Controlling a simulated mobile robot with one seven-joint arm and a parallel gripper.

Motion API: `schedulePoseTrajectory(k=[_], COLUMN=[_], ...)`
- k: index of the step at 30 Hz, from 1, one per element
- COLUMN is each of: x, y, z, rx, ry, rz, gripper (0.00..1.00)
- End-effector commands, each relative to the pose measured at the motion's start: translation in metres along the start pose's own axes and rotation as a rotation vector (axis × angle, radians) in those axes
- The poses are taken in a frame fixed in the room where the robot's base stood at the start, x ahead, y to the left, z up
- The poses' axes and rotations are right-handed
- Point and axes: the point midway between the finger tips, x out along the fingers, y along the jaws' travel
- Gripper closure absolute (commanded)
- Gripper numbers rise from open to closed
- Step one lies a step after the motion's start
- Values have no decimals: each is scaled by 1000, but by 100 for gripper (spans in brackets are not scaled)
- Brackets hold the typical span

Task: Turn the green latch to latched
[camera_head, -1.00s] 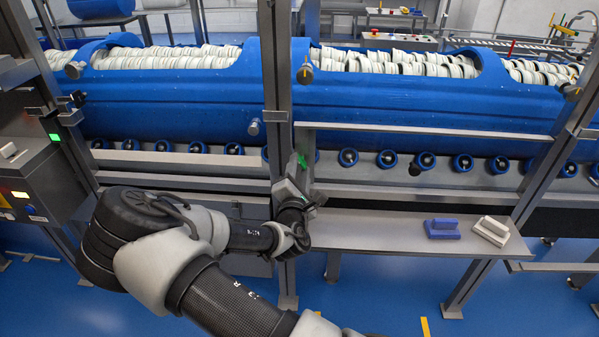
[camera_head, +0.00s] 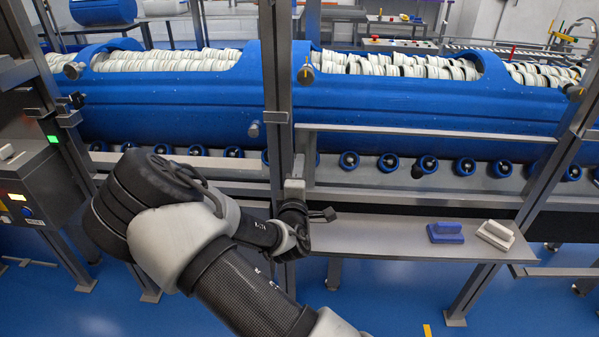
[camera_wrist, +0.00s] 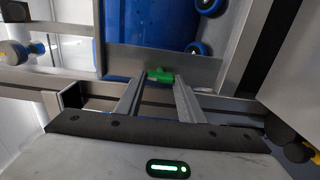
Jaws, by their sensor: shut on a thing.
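The green latch (camera_wrist: 160,74) shows in the wrist view, between the tips of my two fingers. My gripper (camera_wrist: 158,82) is shut on it. In the head view my gripper (camera_head: 294,188) stands at the upright grey post, below the blue tub. The latch is hidden there behind my gripper and wrist. I cannot read from these views whether the latch stands at latched.
A long blue tub (camera_head: 400,110) full of white pieces lies behind the posts, above a row of blue rollers (camera_head: 428,164). A grey shelf (camera_head: 380,235) at right carries a blue block (camera_head: 445,233) and a white block (camera_head: 495,234). A control box (camera_head: 30,185) stands at left.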

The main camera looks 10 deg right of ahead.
Motion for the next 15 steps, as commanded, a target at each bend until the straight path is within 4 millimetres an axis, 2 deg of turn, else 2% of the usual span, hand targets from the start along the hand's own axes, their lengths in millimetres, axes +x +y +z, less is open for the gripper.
schedulePoseTrajectory(k=[13, 14, 15], x=[0, 0, 0], y=[-1, -1, -1], z=[0, 0, 0], rx=[11, 11, 11], ry=[0, 0, 0], rz=[-2, -2, -2], gripper=[87, 62, 55])
